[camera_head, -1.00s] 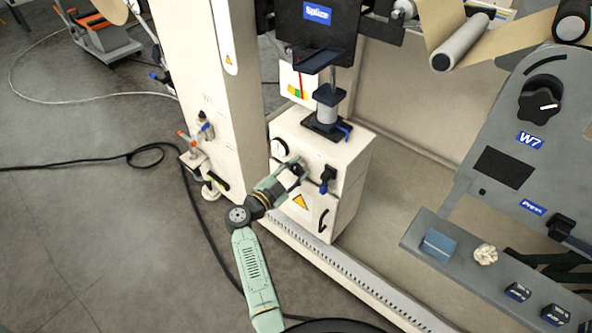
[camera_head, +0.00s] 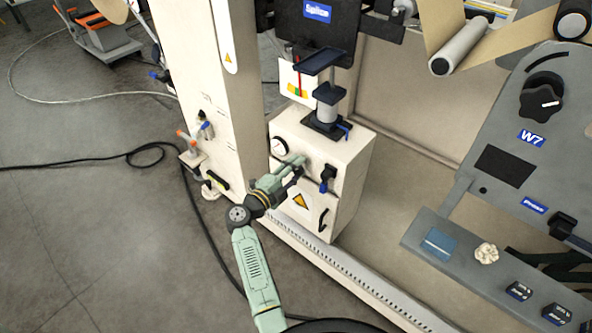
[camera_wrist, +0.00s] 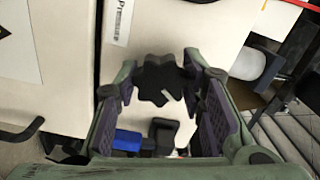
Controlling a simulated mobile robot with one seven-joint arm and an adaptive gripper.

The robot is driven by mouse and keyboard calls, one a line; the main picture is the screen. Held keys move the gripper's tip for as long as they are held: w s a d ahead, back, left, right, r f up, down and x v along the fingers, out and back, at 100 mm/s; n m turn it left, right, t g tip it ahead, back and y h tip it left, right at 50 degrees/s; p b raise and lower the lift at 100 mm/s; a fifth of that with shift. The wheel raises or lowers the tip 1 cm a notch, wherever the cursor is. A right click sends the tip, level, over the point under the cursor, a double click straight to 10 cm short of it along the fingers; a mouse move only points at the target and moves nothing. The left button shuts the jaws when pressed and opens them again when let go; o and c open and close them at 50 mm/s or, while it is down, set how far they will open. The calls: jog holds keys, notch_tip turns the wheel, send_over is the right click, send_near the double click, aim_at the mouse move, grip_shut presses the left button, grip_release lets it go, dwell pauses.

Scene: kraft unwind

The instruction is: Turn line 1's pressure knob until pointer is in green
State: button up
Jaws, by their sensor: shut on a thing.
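The pressure knob (camera_wrist: 162,78) is a black lobed knob on the front of a cream box (camera_head: 352,160). In the wrist view it sits between the two fingers of my gripper (camera_wrist: 163,90), which is shut on it. A partly readable label, seemingly "Pressure" (camera_wrist: 118,20), is beside it. In the head view my gripper (camera_head: 298,168) is at the box front and mostly hides the knob. A round white gauge (camera_head: 279,147) is at upper left of the gripper; its pointer is too small to read. A white plate with coloured marks (camera_head: 298,84) stands behind the box.
A black and blue valve (camera_head: 327,178) is close to the right of my gripper; its blue part (camera_wrist: 128,140) shows in the wrist view. A warning triangle (camera_head: 301,201) and black handle (camera_head: 323,220) are below. A slotted rail (camera_head: 345,265) runs along the floor.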

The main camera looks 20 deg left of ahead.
jog(key=shift+m+b, duration=0.85)
jog(key=shift+m, duration=1.45)
jog(key=o, duration=1.2)
jog(key=shift+c, duration=0.2)
jog(key=v, duration=1.2)
